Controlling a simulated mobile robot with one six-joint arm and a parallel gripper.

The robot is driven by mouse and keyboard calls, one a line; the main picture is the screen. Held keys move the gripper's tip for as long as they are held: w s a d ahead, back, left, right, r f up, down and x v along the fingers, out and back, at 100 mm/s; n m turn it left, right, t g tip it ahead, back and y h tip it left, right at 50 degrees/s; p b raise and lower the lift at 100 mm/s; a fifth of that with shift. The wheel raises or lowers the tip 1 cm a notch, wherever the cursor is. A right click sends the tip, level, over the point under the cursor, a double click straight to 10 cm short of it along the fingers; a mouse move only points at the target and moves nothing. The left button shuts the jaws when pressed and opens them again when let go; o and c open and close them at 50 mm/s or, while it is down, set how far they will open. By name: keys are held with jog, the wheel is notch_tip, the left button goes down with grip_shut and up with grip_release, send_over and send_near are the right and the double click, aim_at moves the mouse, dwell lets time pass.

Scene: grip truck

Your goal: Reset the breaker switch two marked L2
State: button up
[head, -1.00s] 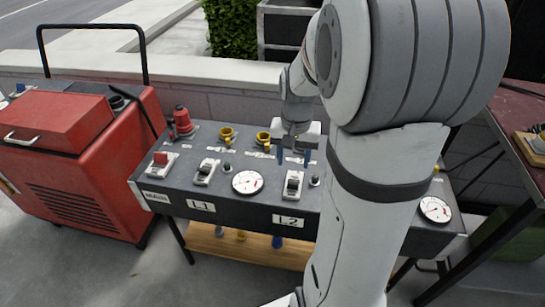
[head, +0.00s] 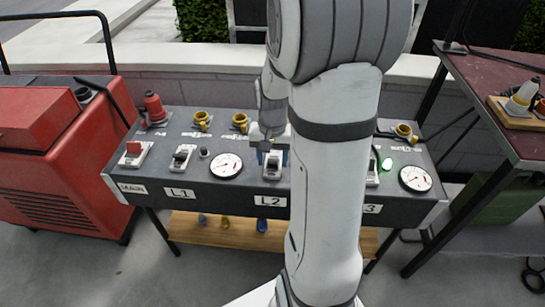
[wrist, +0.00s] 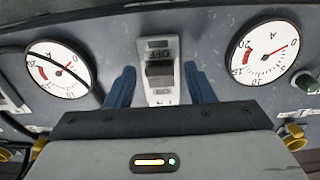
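The breaker switch marked L2 (head: 272,166) stands on the dark panel (head: 213,190), above the L2 label (head: 270,201). It has a pale plate and a dark lever. In the wrist view the L2 switch (wrist: 160,70) lies between and just beyond my fingertips. My gripper (head: 273,155) is over the switch in the head view. In the wrist view my gripper (wrist: 161,85) shows two blue fingers spread apart, one on each side of the switch, with nothing held. I cannot tell whether either finger touches it.
The L1 switch (head: 181,157) and a dial (head: 226,166) are to the left. A red switch (head: 133,152) is at the far left. My arm partly hides the L3 switch (head: 372,175), near a lit green lamp (head: 387,164). Yellow connectors (head: 240,122) stand behind.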

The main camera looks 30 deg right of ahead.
aim_at(274, 154)
jog(key=c, duration=1)
jog(key=shift+o, duration=0.2)
jog(key=shift+r+p, duration=0.1)
jog(key=shift+p, duration=0.2)
jog(key=shift+w+d+r+g+y+p, duration=0.1)
jog(key=shift+w+r+g+y+p, duration=0.2)
jog(key=shift+p, duration=0.5)
jog(key=g+p, duration=0.1)
jog(key=p, duration=0.1)
jog(key=y+p, duration=0.1)
jog(key=p, duration=0.1)
jog(key=shift+w+d+r+g, duration=0.1)
jog(key=shift+w+d+g, duration=0.2)
jog(key=shift+g, duration=0.1)
jog(key=g+p, duration=0.1)
jog(key=w+g+y+p, duration=0.1)
jog(key=p, duration=0.1)
jog(key=d+g+y+p, duration=0.1)
jog(key=p, duration=0.1)
jog(key=shift+w+f, duration=0.2)
jog(key=shift+f, duration=0.1)
jog(key=shift+w+d+f+g+y+p, duration=0.2)
jog(key=shift+w+g+y+p, duration=0.1)
jog(key=shift+g+y, duration=0.25)
jog(key=shift+w+d+f+g+y+p, duration=0.1)
jog(key=shift+w+f+g+y+p, duration=0.15)
jog(key=shift+g, duration=0.45)
jog(key=shift+w+d+f+g+y+p, duration=0.2)
jog(key=shift+g+y+p, duration=0.15)
jog(key=shift+g+y, duration=0.25)
